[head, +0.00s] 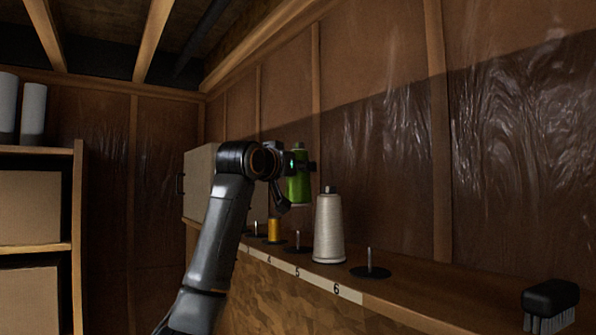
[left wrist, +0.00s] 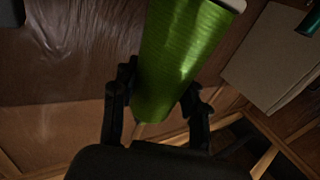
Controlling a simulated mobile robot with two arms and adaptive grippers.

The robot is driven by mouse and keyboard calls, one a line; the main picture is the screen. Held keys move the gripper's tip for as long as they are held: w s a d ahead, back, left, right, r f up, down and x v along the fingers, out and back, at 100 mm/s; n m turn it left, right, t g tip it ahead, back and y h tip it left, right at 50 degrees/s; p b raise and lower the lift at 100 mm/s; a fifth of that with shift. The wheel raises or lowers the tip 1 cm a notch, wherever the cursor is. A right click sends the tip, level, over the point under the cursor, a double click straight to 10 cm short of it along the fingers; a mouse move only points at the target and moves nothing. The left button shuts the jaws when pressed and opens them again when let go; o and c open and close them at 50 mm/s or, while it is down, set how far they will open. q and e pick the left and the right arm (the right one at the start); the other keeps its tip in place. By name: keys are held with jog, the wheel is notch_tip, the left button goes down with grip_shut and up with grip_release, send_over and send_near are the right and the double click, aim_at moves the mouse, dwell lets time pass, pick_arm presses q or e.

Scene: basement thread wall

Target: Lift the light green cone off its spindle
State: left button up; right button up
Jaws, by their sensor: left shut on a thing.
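The light green cone (head: 298,190) is held up off the ledge in the head view, with a gap between its lower end and the bare spindle (head: 298,240) below it. My left gripper (head: 301,166) is shut on its upper part. In the left wrist view the green cone (left wrist: 178,60) lies between the two dark fingers (left wrist: 160,100). Part of the cone is hidden behind the gripper in the head view. My right gripper is in neither view.
A cream cone (head: 328,230) stands right of the bare spindle, and a small yellow spool (head: 274,230) stands left. Other bare spindles (head: 370,264) are on the numbered ledge (head: 430,297). A brush (head: 550,302) lies at the right end. Plastic-covered wall stands behind.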

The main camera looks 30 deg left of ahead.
aim_at(298, 150)
pick_arm(q)
jog(key=shift+r+p, duration=1.2)
jog(key=shift+r, duration=0.85)
